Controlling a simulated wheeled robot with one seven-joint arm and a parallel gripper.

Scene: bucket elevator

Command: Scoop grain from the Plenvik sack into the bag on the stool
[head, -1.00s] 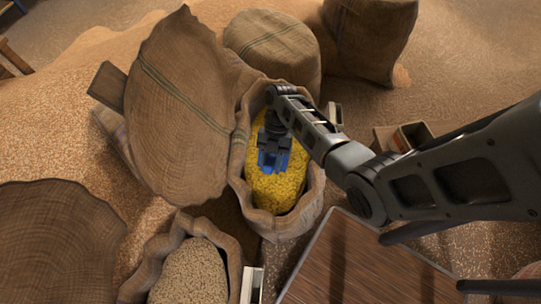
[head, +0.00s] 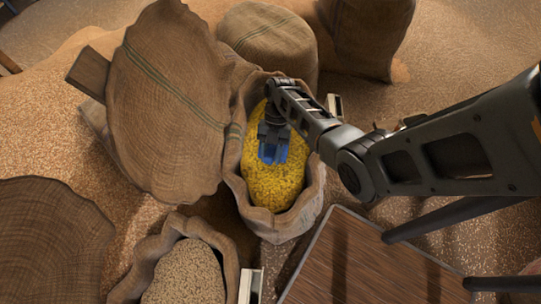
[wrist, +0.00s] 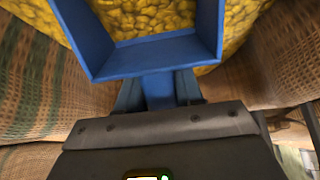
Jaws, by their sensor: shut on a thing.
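My gripper (head: 272,137) is shut on a blue scoop (head: 272,153) over the yellow grain (head: 275,190) in an open burlap sack (head: 305,212). The wrist view shows the square blue scoop (wrist: 155,56) in my gripper (wrist: 158,92), with grain within its rim. I cannot tell whether that grain lies in the scoop or beyond it, or whether the scoop touches the heap. No Plenvik name is readable on any sack. A brown wooden top (head: 365,265), perhaps the stool, stands at lower right. The bag on the stool is not recognisable.
A second open sack with pale grain (head: 188,275) stands at lower left, beside a small pale sign (head: 251,286) seen edge-on. A large burlap sack (head: 170,100) rises close left of the yellow grain. Closed sacks (head: 268,40) stand behind. Loose grain covers the floor.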

